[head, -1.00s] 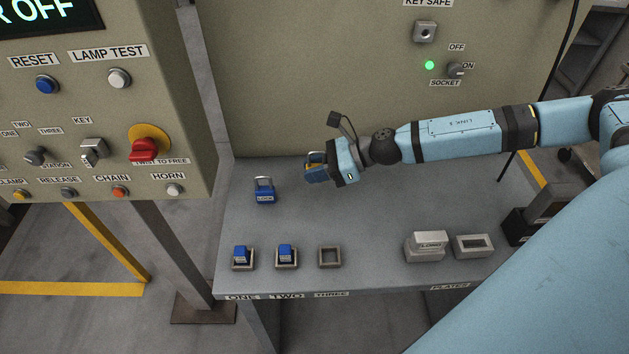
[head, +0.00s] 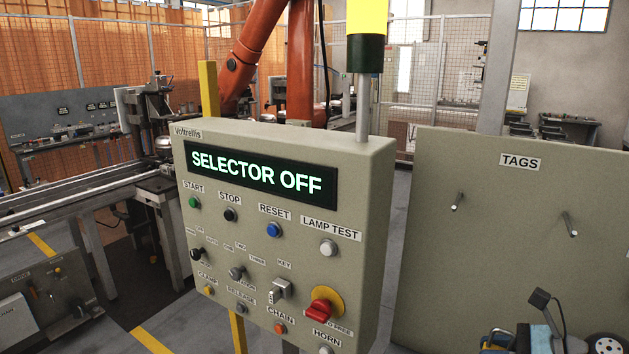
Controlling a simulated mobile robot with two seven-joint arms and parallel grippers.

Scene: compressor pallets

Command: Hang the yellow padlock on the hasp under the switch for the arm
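My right gripper (head: 503,346) is at the bottom right edge, partly cut off by the frame. It appears shut on a yellow padlock (head: 487,344), of which a little yellow body and a grey shackle arc show. It is in front of the TAGS panel's lower part. My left gripper is not in view. A grey board (head: 75,130) at the far left carries several small dark labels, too small to read. No hasp or arm switch can be made out there.
The control console (head: 365,200) fills the middle, its display reading SELECTOR OFF, with a red knob (head: 320,311). The TAGS panel (head: 470,260) with two pegs stands right. An orange robot arm (head: 300,65) is behind mesh fencing. A conveyor (head: 70,205) runs left.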

